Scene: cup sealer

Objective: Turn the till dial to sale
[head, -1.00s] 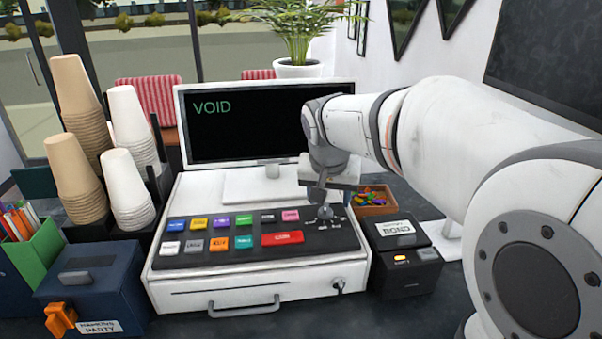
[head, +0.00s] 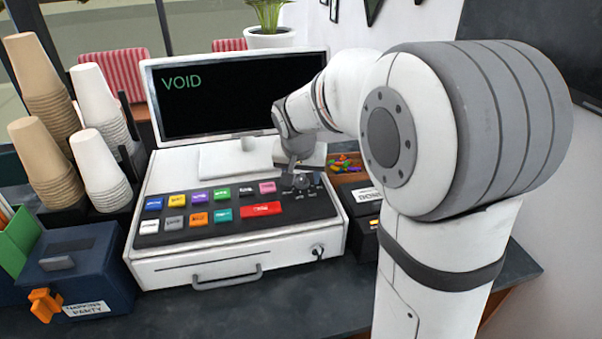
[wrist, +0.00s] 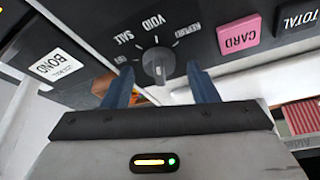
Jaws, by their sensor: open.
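The till (head: 230,245) stands on the dark counter, and its screen (head: 235,95) reads VOID in green. The grey dial (wrist: 158,63) is at the right end of the black key panel, with SALE and VOID among the labels around it. Its raised grip looks turned toward VOID. My gripper (wrist: 160,72) is open, with one blue-grey finger on each side of the dial in the wrist view. I cannot tell whether the fingers touch it. In the head view the dial (head: 302,181) is partly hidden by my gripper.
Coloured keys, including a red one (head: 262,209), lie left of the dial. A black box labelled BOND (wrist: 57,65) and a tray of colourful pieces (head: 345,164) stand to the till's right. Cup stacks (head: 100,170) and a blue box (head: 75,275) are at the left.

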